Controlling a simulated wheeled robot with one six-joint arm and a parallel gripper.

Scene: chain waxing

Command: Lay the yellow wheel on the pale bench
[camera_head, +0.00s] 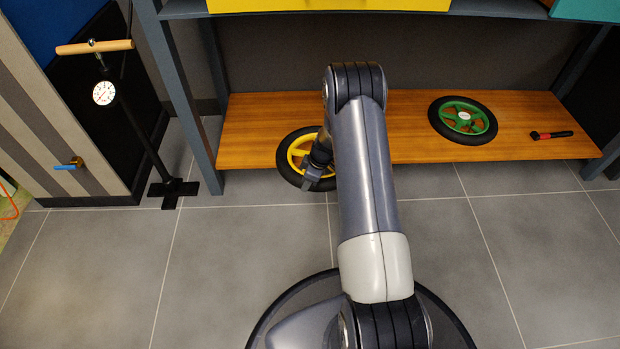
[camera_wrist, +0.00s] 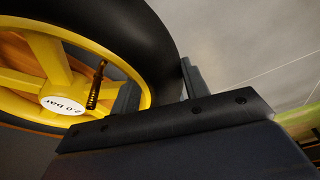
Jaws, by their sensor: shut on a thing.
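The yellow wheel (camera_head: 290,158) has a black tyre and yellow spokes. In the head view it is at the front left edge of a wooden shelf, its near side reaching past the edge; I cannot tell whether it touches the shelf. My gripper (camera_head: 313,179) is shut on its near rim. In the wrist view the wheel (camera_wrist: 48,55) fills the upper left, with "2.0 bar" on its hub and a valve stem near the rim. The fingers of my gripper (camera_wrist: 160,88) stand on either side of the tyre. No pale bench shows in either view.
The wooden shelf (camera_head: 245,118) also carries a green wheel (camera_head: 463,119) and a red-and-black tool (camera_head: 551,135). A dark post (camera_head: 190,110) stands left of it, then a floor pump (camera_head: 130,125). Yellow (camera_head: 330,4) and teal (camera_head: 585,9) boxes sit above. The grey floor in front is clear.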

